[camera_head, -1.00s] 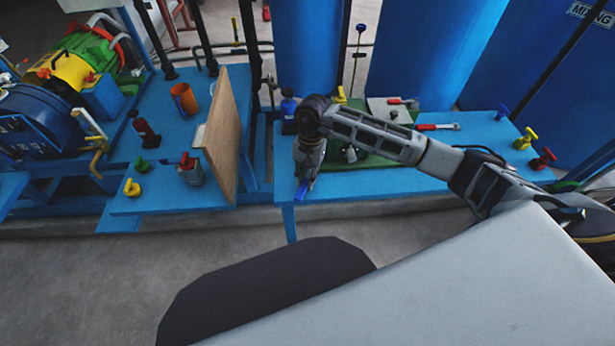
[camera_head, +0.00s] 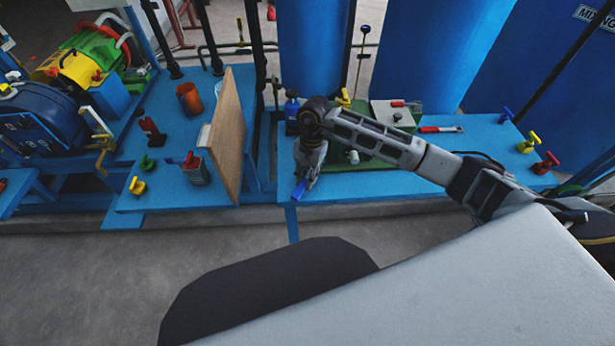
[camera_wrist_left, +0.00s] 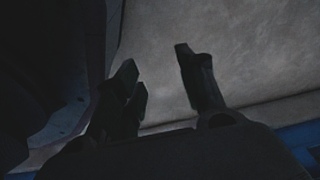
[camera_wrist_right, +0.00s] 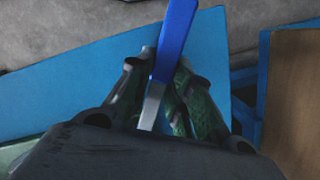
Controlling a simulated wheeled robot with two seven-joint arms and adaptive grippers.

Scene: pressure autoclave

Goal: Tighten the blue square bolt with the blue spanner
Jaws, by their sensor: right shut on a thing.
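The blue spanner is in my right gripper (camera_head: 303,181), low over the front-left edge of the blue bench (camera_head: 390,187). Its blue handle (camera_wrist_right: 175,42) points up and away in the right wrist view, and its grey shank (camera_wrist_right: 152,104) runs between the shut fingers (camera_wrist_right: 165,85). In the head view only a small blue part of the spanner (camera_head: 299,190) shows below the fingers. My left gripper (camera_wrist_left: 156,65) is open and empty above the bare floor. I cannot make out the blue square bolt; my right arm covers part of the green plate (camera_head: 365,162).
A wooden board (camera_head: 228,135) stands upright left of my right gripper. A red-handled tool (camera_head: 440,129) lies on the right bench, with yellow (camera_head: 528,142) and red (camera_head: 546,163) valve handles farther right.

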